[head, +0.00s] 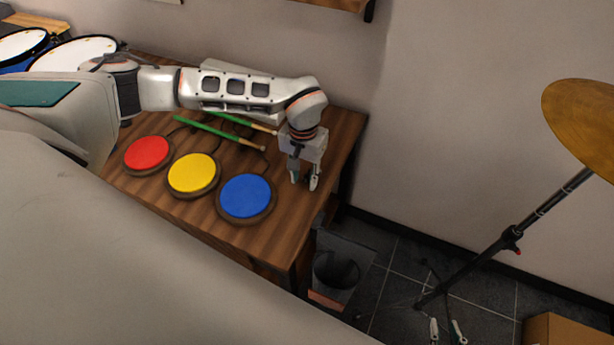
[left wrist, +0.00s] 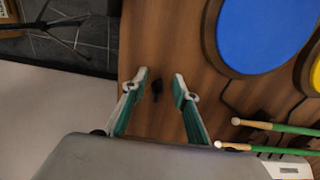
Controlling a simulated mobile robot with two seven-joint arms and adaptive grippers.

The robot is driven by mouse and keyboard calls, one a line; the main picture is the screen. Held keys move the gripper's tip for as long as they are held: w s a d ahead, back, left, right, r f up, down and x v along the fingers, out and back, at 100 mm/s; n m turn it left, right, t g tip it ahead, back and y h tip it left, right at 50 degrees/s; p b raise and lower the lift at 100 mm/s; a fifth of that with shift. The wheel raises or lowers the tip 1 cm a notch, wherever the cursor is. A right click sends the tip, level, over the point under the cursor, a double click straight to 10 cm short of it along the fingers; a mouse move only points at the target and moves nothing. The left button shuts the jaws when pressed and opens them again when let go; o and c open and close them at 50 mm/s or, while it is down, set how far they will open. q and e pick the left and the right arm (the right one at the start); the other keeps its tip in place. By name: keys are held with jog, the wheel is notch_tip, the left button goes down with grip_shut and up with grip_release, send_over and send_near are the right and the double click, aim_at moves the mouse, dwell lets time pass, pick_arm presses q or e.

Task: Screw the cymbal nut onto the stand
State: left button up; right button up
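A small black piece (left wrist: 156,89), which looks like the cymbal nut, lies on the wooden table between the fingers of my left gripper (left wrist: 162,76) in the left wrist view. The fingers are spread and not touching it. In the head view my left gripper (head: 304,184) points down at the table's right end and hides the piece. The cymbal stand (head: 470,264) leans at the right, with a brass cymbal (head: 584,122) near its top. Its very top is hidden by the cymbal. The fingertips of my right gripper (head: 446,331) show at the bottom edge, apart and empty.
Red (head: 147,154), yellow (head: 193,174) and blue (head: 246,196) drum pads and green drumsticks (head: 220,131) lie on the table (head: 290,225). A dark bin (head: 336,272) stands beside it. A cardboard box (head: 565,332) is at the lower right.

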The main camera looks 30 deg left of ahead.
aim_at(304, 180)
pick_arm(q)
grip_shut()
jog(key=shift+r, duration=0.1)
jog(key=shift+r, duration=0.5)
notch_tip(304, 180, up, 19)
jog(key=p, duration=0.1)
jog(key=shift+p, duration=0.4)
pick_arm(e)
jog(key=shift+w+a+r, duration=0.1)
jog(key=shift+a+r, duration=0.1)
jog(key=shift+r, duration=0.75)
pick_arm(q)
jog(key=shift+f, duration=0.1)
pick_arm(e)
jog(key=shift+o, duration=1)
jog(key=shift+f, duration=0.2)
